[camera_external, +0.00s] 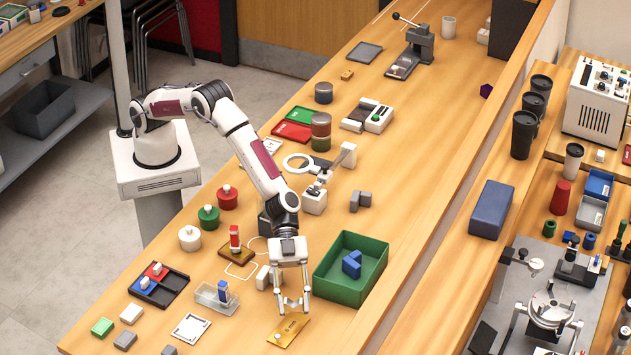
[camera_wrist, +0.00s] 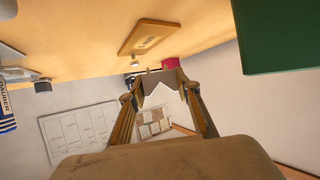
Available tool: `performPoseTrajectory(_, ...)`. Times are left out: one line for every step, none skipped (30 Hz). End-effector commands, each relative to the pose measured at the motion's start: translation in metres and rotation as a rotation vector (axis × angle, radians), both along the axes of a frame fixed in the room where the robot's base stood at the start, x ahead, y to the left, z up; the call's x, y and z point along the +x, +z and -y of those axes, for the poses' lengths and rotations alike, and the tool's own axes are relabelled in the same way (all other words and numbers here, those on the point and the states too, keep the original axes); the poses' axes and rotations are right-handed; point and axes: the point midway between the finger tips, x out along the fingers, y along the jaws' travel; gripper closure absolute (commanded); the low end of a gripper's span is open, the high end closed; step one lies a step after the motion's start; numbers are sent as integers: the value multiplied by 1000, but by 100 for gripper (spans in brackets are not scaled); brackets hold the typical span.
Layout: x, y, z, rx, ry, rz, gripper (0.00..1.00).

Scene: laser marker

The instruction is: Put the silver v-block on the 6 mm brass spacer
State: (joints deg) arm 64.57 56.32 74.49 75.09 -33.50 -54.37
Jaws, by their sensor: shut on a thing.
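The 6 mm brass spacer (camera_external: 294,325) is a flat gold plate with dark lettering and a small pale knob, lying on the bench near the front edge. In the wrist view the spacer (camera_wrist: 158,36) shows at the top, beyond the fingertips. My gripper (camera_external: 292,303) is shut on the silver v-block, just above the spacer's far end in the outside view. In the wrist view the v-block (camera_wrist: 158,79) sits between the two fingers of my gripper (camera_wrist: 160,88), its notch showing. The outside view does not clearly show any contact between block and spacer.
A green bin (camera_external: 323,283) with a blue block (camera_external: 352,264) inside stands right of my gripper. A clear holder (camera_external: 210,298) with a blue-topped piece and a white square plate (camera_external: 191,328) lie left. Pale blocks (camera_external: 263,277) stand close behind my gripper.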

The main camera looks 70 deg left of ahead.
Motion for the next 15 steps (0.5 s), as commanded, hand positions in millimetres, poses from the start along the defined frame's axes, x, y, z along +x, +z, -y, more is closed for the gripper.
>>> performPoseTrajectory(0,-1,0,0,0,0,89)
performPoseTrajectory(0,-2,0,0,0,0,89)
performPoseTrajectory(0,-4,0,1,0,0,89)
performPoseTrajectory(0,-6,0,1,0,0,89)
performPoseTrajectory(0,-9,0,1,0,-1,89)
performPoseTrajectory(0,-13,0,1,1,-2,93)
performPoseTrajectory(0,-17,0,2,1,-1,93)
performPoseTrajectory(0,-20,0,2,0,-1,93)
performPoseTrajectory(0,-24,0,1,0,-2,93)
performPoseTrajectory(0,-27,0,1,0,-2,93)
performPoseTrajectory(0,-30,0,0,0,-1,93)
performPoseTrajectory(0,-33,0,1,0,-1,93)
performPoseTrajectory(0,-35,0,0,0,-1,93)
performPoseTrajectory(0,-36,0,0,0,-1,93)
performPoseTrajectory(0,-37,0,-1,0,-1,93)
